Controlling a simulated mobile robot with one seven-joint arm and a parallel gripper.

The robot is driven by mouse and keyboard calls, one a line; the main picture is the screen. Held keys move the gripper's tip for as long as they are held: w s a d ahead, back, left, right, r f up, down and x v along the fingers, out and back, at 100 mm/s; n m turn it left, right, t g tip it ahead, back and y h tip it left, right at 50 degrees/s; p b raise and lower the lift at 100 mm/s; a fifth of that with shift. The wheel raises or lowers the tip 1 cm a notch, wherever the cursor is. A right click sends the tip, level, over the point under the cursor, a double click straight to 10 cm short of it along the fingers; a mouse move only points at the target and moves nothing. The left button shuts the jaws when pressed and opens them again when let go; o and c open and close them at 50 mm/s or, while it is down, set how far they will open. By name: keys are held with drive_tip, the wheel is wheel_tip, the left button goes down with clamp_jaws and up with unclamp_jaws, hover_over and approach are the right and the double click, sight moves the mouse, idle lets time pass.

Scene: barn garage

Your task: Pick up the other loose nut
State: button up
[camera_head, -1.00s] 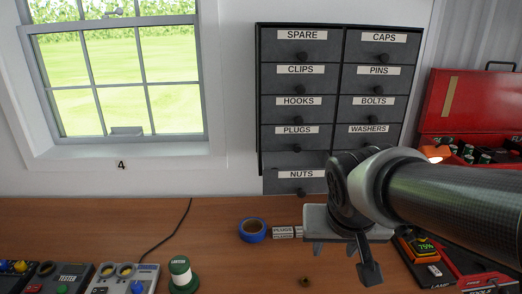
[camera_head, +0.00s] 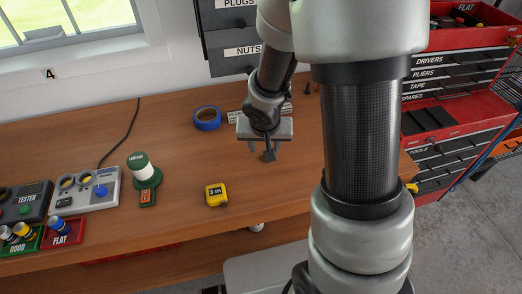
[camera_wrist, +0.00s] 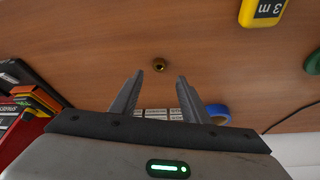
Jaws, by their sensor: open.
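In the head view my gripper (camera_head: 264,150) points down over the bench right of the yellow tape measure. I cannot make out the nut there; my gripper seems to cover it. The drawer labelled NUTS (camera_head: 238,64) is at the wall, partly behind my arm.
A blue tape roll (camera_head: 207,118) and the yellow tape measure (camera_head: 216,195) lie left of my gripper. A green lantern (camera_head: 145,172) and testers (camera_head: 85,192) stand farther left. A red tool chest (camera_head: 450,85) is at right. Bare bench (camera_head: 180,130) surrounds the gripper.

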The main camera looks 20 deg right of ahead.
drive_tip(key=b+x, duration=0.2)
drive_tip(key=x, duration=0.6)
clamp_jaws()
